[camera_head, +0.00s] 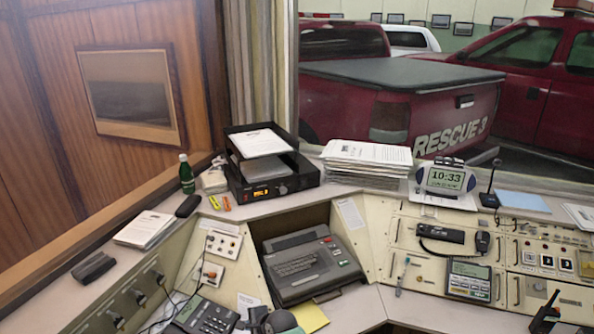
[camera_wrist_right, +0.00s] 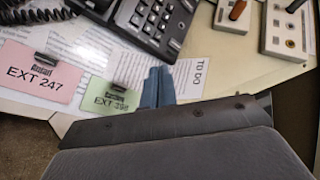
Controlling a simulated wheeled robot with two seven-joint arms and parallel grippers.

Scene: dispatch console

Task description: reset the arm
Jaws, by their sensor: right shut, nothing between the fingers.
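My right gripper (camera_wrist_right: 158,88) shows in the right wrist view with its two blue-grey fingers together and nothing between them. It is over the desk near a black desk phone (camera_wrist_right: 150,22) and two clipped cards. A dark rounded shape at the bottom edge of the head view appears to be part of my right arm, beside the desk phone (camera_head: 205,316). My left gripper does not show in either view.
A pink EXT 247 card (camera_wrist_right: 42,72) and a green card (camera_wrist_right: 112,97) lie near the fingers.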

